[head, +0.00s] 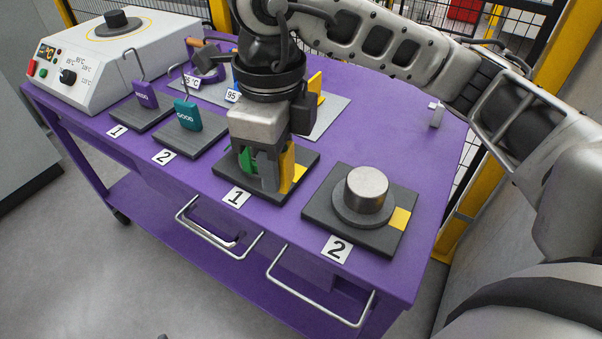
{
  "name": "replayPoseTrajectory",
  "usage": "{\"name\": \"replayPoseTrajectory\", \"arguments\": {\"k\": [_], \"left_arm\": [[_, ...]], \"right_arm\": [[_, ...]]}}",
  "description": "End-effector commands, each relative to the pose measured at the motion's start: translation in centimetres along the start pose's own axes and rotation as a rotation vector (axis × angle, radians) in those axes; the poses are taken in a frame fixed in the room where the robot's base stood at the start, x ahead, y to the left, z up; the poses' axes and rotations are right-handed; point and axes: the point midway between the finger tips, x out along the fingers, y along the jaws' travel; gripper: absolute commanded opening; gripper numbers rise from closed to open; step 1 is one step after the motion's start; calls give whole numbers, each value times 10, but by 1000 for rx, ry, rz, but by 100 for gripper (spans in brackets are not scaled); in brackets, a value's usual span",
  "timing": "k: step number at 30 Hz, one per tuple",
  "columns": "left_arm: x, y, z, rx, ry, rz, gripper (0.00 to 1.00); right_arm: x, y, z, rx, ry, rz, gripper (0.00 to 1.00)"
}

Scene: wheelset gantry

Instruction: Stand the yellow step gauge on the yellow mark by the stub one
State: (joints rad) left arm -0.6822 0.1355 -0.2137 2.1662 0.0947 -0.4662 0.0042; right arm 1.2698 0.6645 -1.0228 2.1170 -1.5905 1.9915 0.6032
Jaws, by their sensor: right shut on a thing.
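My right gripper (273,178) points down over the plate numbered 1 (257,193). It is shut on the yellow step gauge (287,168), whose upright yellow strip shows at the right of the fingers. The gauge is at the yellow mark (299,173) on the plate's right side; I cannot tell if its foot touches the plate. Stub one is mostly hidden behind the gripper. A green piece (246,160) shows at the left of the fingers, partly hidden. My left gripper is not in view.
Plate 2 (325,207) carries a metal stub (366,188) and a bare yellow mark (400,219). Purple (145,95) and teal (187,115) tags stand on plates at left. A heater box (115,60) is behind them. Another yellow piece (316,84) stands on a grey mat.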

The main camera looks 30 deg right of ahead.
Motion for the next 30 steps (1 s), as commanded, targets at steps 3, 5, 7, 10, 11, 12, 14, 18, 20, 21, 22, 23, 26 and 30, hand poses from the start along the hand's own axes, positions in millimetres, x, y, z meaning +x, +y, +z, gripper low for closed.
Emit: {"name": "replayPoseTrajectory", "arguments": {"k": [3, 5, 7, 10, 11, 12, 14, 18, 20, 21, 22, 23, 26, 30], "left_arm": [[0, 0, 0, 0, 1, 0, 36], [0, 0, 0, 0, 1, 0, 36], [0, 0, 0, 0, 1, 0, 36], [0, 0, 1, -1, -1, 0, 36], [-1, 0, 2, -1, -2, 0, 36], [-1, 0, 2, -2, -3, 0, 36], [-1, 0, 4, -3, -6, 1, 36], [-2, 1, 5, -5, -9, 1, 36], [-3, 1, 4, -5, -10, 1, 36], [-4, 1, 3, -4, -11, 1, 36], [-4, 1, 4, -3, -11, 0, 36], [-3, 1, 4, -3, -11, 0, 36], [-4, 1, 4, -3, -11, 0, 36], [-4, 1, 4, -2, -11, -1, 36]], "right_arm": [[-5, 4, -1, 135, -1, -4, 8], [-7, 5, -1, 184, -1, -6, 8], [-8, 5, -1, 222, 0, -7, 8], [-5, -2, 0, 252, 2, -5, 8], [-3, -6, 0, 256, 4, -4, 8], [1, -14, 0, 259, 4, -5, 8], [8, -27, 2, 260, 6, -3, 8], [22, -62, 5, 259, 7, -4, 8], [27, -78, 7, 258, 6, -5, 8], [32, -88, 8, 258, 6, -6, 8], [39, -92, 8, 256, 8, -4, 8], [46, -97, 9, 255, 7, -4, 8], [63, -111, 11, 253, 6, -5, 8], [77, -123, 13, 250, 2, -6, 8]]}}
